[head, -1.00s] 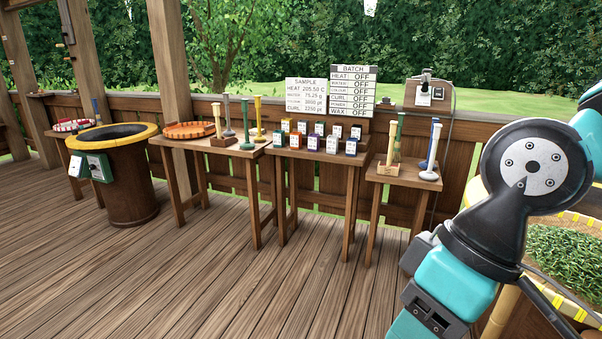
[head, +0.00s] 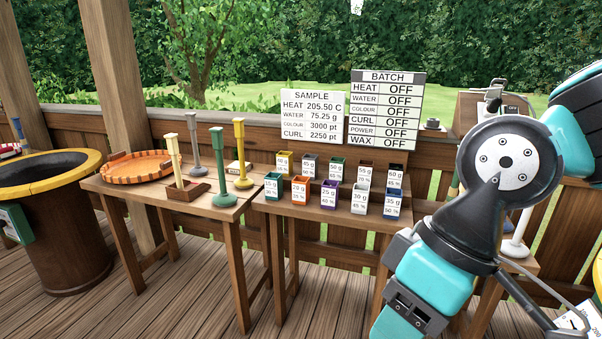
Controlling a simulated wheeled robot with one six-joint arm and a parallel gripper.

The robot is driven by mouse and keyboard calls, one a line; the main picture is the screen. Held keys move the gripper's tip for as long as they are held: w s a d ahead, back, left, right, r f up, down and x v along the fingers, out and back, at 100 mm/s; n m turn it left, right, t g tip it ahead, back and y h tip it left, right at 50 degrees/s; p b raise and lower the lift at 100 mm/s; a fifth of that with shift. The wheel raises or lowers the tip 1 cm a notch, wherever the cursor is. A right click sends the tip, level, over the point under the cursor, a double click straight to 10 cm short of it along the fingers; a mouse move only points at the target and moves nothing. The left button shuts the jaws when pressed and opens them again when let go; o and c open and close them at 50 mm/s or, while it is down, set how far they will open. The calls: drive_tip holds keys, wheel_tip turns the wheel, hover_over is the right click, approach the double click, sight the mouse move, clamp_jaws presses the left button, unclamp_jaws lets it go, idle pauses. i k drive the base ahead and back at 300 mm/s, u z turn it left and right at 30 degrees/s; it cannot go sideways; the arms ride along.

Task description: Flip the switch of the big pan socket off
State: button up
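A wooden board with a small dark-and-white socket-like fitting (head: 489,105) is on the back rail at right, partly hidden behind my arm. I cannot tell whether it is the big pan socket, and its switch position is too small to read. A large dark round pan-like tub with a yellow rim (head: 88,160) stands at the far left, cut by the picture edge. A green and white box (head: 14,222) is on its side. My arm fills the right side, but my gripper's fingers are not in view.
A table (head: 160,200) holds an orange tray (head: 137,167) and several coloured posts. Another table (head: 325,215) holds several small labelled boxes, with sample and batch signs (head: 387,110) behind. The batch lines read OFF. Open deck (head: 190,310) lies in front.

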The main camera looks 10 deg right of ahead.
sight(513, 109)
drive_tip(key=i, duration=0.7)
drive_tip(key=z, duration=1.25)
drive_tip(key=i, duration=1.35)
drive_tip(key=z, duration=0.3)
